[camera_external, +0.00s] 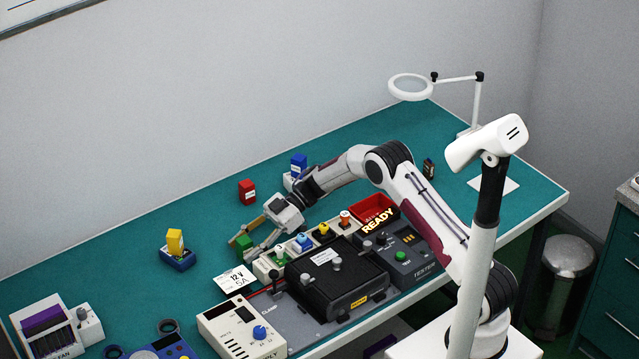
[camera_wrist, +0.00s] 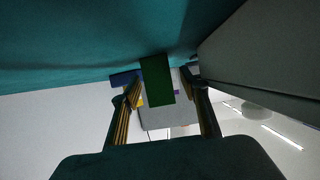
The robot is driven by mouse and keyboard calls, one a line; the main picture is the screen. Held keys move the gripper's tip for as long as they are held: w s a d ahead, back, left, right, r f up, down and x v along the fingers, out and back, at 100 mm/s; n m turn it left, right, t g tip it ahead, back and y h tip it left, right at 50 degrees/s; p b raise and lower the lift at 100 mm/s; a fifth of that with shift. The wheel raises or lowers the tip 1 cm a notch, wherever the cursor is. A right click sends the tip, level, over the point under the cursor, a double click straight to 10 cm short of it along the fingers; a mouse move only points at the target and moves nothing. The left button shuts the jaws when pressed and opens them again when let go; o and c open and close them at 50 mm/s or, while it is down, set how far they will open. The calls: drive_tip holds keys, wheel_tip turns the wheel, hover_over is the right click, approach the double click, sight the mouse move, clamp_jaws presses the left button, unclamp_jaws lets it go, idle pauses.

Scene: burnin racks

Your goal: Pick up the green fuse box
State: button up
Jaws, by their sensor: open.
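The green fuse box (camera_external: 243,242) is a small dark green block on the teal bench, left of the row of coloured buttons. My gripper (camera_external: 240,248) is low beside it, with its two fingers spread and the box between or just past their tips. In the wrist view the green fuse box (camera_wrist: 158,82) shows as a flat green face between the tips of my open gripper (camera_wrist: 160,86). I cannot tell whether either finger touches it. The fingers partly hide the box in the external view.
A white "12 V 5A" card (camera_external: 236,280) lies in front of the box. A light button strip (camera_external: 268,265) and a black fixture (camera_external: 335,280) stand to the right. A red block (camera_external: 247,192) and a yellow block (camera_external: 175,242) on a blue base stand farther off.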

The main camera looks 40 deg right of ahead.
sight(243, 241)
drive_tip(key=shift+a+f, duration=0.1)
drive_tip(key=shift+a, duration=0.1)
drive_tip(key=shift+c, duration=0.3)
drive_tip(key=c, duration=1.1)
drive_tip(key=shift+r, duration=5.05)
